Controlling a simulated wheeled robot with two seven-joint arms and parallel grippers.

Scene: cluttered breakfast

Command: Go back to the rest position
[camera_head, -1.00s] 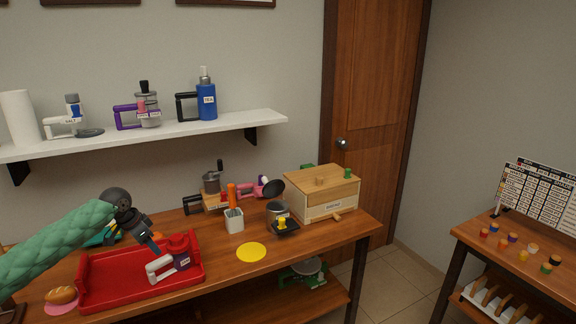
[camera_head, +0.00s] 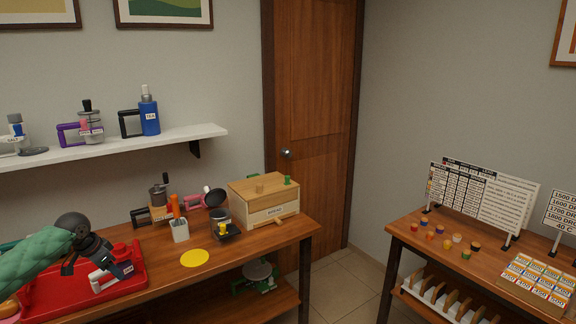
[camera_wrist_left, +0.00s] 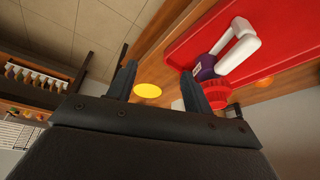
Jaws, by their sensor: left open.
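My left gripper (camera_head: 88,262) is over the red tray (camera_head: 138,283) at the lower left of the head view. In the left wrist view my left gripper (camera_wrist_left: 160,82) has its two fingers apart with nothing held between them. A purple bottle with a white handle (camera_head: 122,270) is in the tray, partly hidden by the gripper in the head view. In the wrist view the bottle (camera_wrist_left: 207,66) shows its red cap just beyond one finger; I cannot tell whether they touch. My right gripper is not in view.
A shelf (camera_head: 110,148) holds several bottles. A second table (camera_head: 400,232) with small coloured pieces stands at right.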

